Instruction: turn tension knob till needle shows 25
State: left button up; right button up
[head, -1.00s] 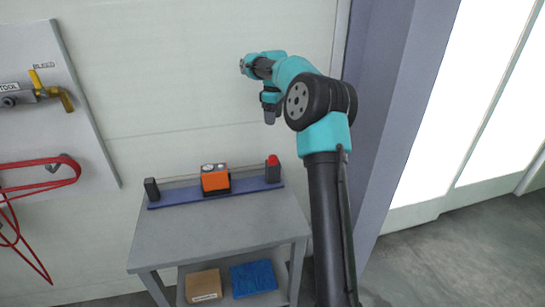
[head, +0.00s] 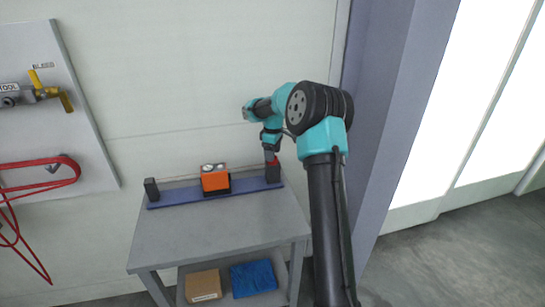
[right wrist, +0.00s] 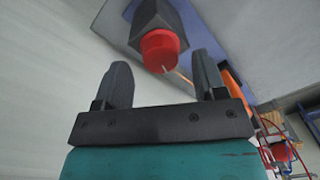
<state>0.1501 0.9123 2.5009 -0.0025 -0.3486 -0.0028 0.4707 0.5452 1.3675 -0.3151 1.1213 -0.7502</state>
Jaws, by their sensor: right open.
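The red tension knob (right wrist: 159,50) sits on a dark block (head: 273,175) at the right end of a blue rail (head: 164,201) on the grey table. The orange gauge (head: 215,182) stands on the rail's middle; its needle is too small to read. My right gripper (head: 270,155) is above the knob and hides most of it in the head view. In the right wrist view the right gripper (right wrist: 160,85) is open, with the knob ahead of the gap between its fingers, not gripped. My left gripper is not in view.
A wire runs along the rail to a dark post (head: 151,189) at its left end. The grey table top (head: 215,228) in front is clear. A cardboard box (head: 203,285) and blue item (head: 254,278) lie on the lower shelf. A valve panel (head: 60,120) hangs at left.

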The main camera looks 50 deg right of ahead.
jog(key=shift+f, duration=1)
jog(key=c, duration=0.9)
